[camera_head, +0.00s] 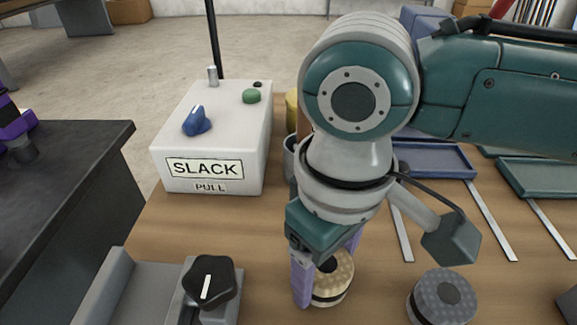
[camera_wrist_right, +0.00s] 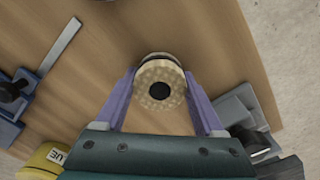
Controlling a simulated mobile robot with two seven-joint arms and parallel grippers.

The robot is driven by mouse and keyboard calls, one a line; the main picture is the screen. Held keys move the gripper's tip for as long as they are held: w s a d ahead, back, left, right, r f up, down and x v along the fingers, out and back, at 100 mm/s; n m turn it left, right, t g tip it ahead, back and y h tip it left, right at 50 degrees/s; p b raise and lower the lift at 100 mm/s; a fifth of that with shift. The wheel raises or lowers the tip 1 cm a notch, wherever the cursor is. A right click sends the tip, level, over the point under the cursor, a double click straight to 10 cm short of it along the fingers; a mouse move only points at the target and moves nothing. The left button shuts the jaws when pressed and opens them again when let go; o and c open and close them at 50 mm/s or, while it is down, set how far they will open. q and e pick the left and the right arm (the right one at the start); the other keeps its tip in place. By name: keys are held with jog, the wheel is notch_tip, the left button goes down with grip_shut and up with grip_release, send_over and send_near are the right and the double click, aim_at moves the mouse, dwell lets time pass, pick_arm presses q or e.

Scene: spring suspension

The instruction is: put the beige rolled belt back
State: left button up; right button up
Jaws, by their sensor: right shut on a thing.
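The beige rolled belt (camera_head: 333,279) is a short dotted roll with a dark band and a dark centre, at the front of the wooden table. My right gripper (camera_head: 328,277) is around it from above, its purple fingers shut on its sides. In the right wrist view the belt (camera_wrist_right: 160,84) sits between the two fingertips (camera_wrist_right: 160,80). Whether the belt touches the table is hard to tell. My left gripper is not in view.
A grey rolled belt (camera_head: 442,297) stands to the right. A white box labelled SLACK (camera_head: 210,145) with a blue knob is behind left. A grey fixture with a black knob (camera_head: 209,281) is front left. Blue (camera_head: 434,162) and green (camera_head: 540,178) trays lie behind right, with pale strips before them.

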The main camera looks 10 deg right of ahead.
jog(key=o, duration=1.6)
jog(key=shift+f, duration=0.15)
jog(key=shift+c, duration=0.2)
notch_tip(320, 180, up, 12)
jog(key=p, duration=0.3)
jog(key=s+a+f+t+y, duration=0.2)
jog(key=s+a+f+y, duration=0.1)
jog(key=s+a+y, duration=0.15)
jog(key=s+d+f+m+h, duration=0.1)
jog(key=s+d, duration=0.1)
jog(key=d, duration=0.2)
jog(key=s+d+m+t+h, duration=0.1)
jog(key=s+d+h, duration=0.1)
jog(key=d, duration=0.3)
jog(key=s+d+f+m+h, duration=0.1)
jog(key=s+d, duration=0.2)
jog(key=d, duration=0.2)
jog(key=shift+s+f+m+t, duration=0.3)
jog(key=shift+s+m, duration=0.05)
jog(key=shift+m, duration=0.05)
jog(key=shift+r+p, duration=0.15)
jog(key=shift+p, duration=0.15)
